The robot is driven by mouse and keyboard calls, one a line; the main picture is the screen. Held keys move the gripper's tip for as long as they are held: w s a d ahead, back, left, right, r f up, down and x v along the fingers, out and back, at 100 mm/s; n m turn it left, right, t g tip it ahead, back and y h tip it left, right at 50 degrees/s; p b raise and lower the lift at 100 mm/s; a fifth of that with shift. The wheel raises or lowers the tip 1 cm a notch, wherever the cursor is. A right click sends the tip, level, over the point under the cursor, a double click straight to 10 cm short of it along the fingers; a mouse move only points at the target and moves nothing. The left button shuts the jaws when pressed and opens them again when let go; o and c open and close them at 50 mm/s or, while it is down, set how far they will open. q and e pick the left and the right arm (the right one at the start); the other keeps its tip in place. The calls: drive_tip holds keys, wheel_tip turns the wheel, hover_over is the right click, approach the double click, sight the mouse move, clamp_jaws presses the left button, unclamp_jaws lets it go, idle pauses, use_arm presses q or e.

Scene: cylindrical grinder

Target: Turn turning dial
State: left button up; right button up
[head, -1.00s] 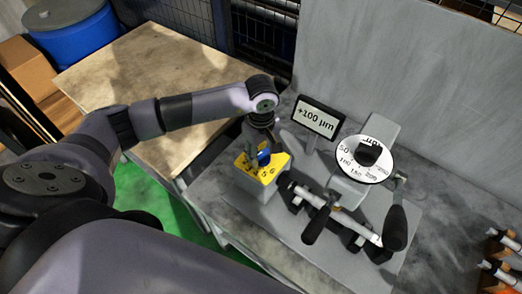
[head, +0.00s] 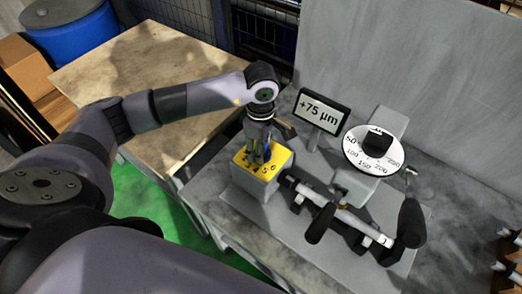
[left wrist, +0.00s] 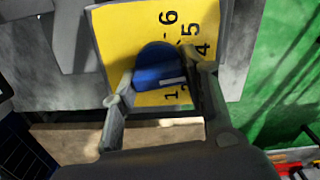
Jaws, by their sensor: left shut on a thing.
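The turning dial is a blue knob (left wrist: 157,63) on a yellow plate (left wrist: 122,28) with black numbers, seen close in the left wrist view. A white line on the knob points right, toward the side of the plate with the 4. In the head view the yellow plate (head: 281,160) tops a grey box left of the grinder. My left gripper (head: 259,158) reaches down from above and is shut on the knob, one finger on each side. In the head view the gripper mostly hides the knob. My right gripper is not in view.
A display (head: 321,111) reads +75 µm behind the box. A round white scale (head: 371,160) with a black knob is to its right. A shaft (head: 345,217) lies in front, near two black handles. A beige table (head: 150,65) is at left.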

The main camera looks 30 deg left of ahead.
use_arm(q)
drive_tip(key=shift+n+b, duration=0.3)
drive_tip(key=shift+n, duration=0.2)
drive_tip(key=shift+r, duration=0.1)
drive_tip(key=o, duration=1.1)
wheel_tip(320, 180, up, 12)
drive_tip(key=shift+f, duration=0.1)
idle(0.4)
